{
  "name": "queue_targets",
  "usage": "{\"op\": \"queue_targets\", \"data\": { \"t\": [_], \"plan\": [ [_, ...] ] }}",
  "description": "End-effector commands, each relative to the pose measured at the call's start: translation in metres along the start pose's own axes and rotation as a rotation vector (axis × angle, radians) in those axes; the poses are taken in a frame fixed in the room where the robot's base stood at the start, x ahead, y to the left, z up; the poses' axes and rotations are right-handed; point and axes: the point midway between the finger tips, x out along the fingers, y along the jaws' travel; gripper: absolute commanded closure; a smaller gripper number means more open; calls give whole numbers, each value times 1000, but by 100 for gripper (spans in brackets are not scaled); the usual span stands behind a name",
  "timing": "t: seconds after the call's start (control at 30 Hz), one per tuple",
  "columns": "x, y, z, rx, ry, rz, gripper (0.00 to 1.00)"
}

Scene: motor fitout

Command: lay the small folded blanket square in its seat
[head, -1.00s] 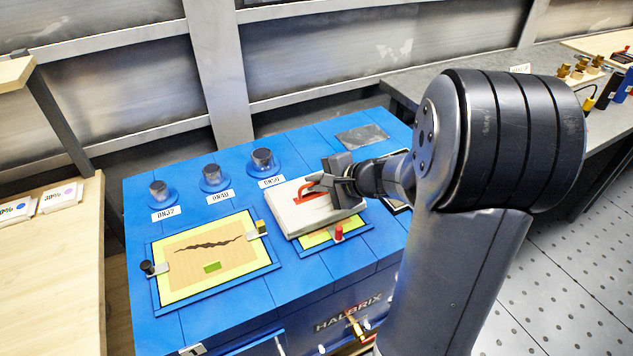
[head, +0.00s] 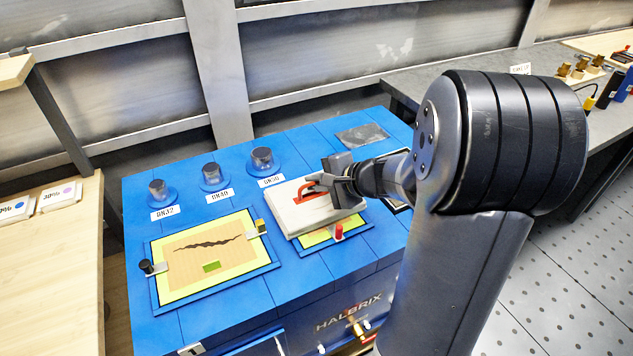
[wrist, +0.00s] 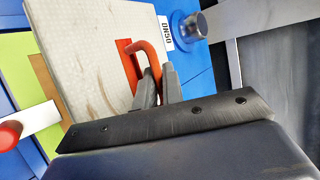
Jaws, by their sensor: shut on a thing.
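The folded blanket square (head: 300,213) is a flat cream-white pad with a red handle (head: 312,186) on top. My gripper (head: 326,184) is shut on the red handle, which also shows between the fingers in the wrist view (wrist: 145,60). The pad (wrist: 85,50) covers most of a small yellow-green bordered panel (head: 318,239) on the blue bench; only the panel's front strip shows. A red peg (head: 339,232) stands at that strip, in front of the pad. Whether the pad touches the panel or hangs just above it, I cannot tell.
Several grey knobs (head: 262,158) stand behind the pad. A grey plate (head: 362,135) lies at the back right.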

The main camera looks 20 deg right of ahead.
Motion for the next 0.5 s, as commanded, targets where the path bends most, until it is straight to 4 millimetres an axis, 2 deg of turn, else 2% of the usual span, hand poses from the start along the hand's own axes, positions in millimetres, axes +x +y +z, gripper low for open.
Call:
{"op": "queue_targets", "data": {
  "t": [0.03,0.07,0.33,0.5],
  "plan": [
    [0,0,0,0,0,0,100],
    [0,0,0,0,0,0,89],
    [0,0,0,1,0,1,67],
    [0,2,0,1,0,3,66]
  ]
}}
